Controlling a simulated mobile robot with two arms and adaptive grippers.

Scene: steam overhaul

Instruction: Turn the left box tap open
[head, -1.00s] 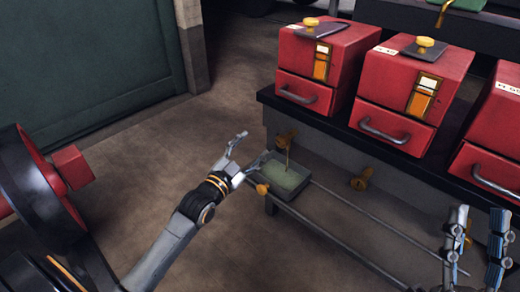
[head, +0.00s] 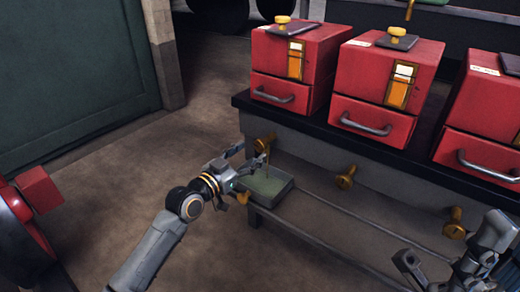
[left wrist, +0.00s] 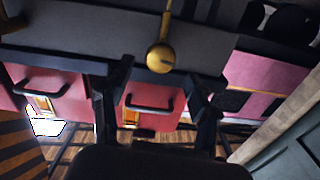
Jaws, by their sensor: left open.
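Three red boxes stand in a row on a dark bench; the left box (head: 297,75) is nearest my left arm. The brass left tap (head: 264,142) sticks out of the grey bench front below that box, over a shallow grey-green tray (head: 268,188). My left gripper (head: 236,162) is open and empty, just left of the tap, with its fingers towards it. In the left wrist view the tap's round brass end (left wrist: 160,58) shows between the two spread fingers, apparently clear of both. My right gripper (head: 445,252) is at the lower right, with its fingers seemingly apart.
More brass taps (head: 346,177) stick out below the other boxes. A rail (head: 330,247) runs low along the bench front. A red wheel-like part (head: 18,215) is at the left edge. The floor between it and the bench is free.

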